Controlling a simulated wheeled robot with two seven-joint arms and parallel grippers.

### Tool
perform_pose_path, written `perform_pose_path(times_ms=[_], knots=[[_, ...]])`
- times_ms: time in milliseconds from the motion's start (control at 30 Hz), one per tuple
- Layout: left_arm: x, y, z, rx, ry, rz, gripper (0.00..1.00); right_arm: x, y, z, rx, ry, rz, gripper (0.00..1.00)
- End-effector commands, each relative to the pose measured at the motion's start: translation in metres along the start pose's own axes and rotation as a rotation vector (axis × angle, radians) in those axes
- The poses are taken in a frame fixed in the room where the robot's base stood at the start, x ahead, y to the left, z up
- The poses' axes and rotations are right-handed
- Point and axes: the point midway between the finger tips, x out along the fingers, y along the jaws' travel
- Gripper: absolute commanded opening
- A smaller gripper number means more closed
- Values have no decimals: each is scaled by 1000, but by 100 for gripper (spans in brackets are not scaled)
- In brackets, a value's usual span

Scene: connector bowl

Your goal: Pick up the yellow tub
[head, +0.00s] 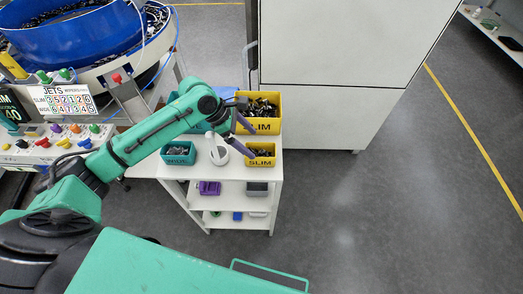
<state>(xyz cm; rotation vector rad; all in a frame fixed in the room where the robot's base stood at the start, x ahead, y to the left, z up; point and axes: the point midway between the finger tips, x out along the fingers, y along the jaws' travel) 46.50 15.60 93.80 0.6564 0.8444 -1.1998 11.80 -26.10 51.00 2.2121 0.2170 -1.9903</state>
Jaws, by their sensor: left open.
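Two yellow tubs stand on the white shelf unit's top. The larger yellow tub (262,127) is at the back right, marked SLIM and filled with small dark parts. The smaller yellow tub (260,162) is in front of it, also marked SLIM and holding dark parts. My left gripper (252,144) is open, its two purple-grey fingers reaching over the space between the tubs. One finger overlaps the large tub's left front, the other the small tub's left side. I cannot tell whether either finger touches a tub. My right gripper is not in view.
A teal tub (178,158) stands left of a white round object (219,155) on the shelf unit (225,173). Lower shelves hold a purple bin (209,188) and others. A tall white cabinet (330,100) rises behind right. A blue bowl machine (75,38) is at left. Floor at right is clear.

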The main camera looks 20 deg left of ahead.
Motion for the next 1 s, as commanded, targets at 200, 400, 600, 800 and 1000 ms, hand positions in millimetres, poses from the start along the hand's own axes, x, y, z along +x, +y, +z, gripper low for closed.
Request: perform_pose_path(times_ms=[200, 400, 600, 800, 1000], knots=[[42, 0, 1, 2, -1, 0, 100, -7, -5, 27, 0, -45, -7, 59], [74, 1, 0, 2, -1, 0, 100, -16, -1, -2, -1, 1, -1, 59], [97, 1, -2, 4, 1, 2, 100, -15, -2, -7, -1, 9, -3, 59], [96, 1, -2, 4, 1, 2, 77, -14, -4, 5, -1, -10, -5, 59], [96, 1, -2, 4, 1, 2, 16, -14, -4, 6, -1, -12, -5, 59]])
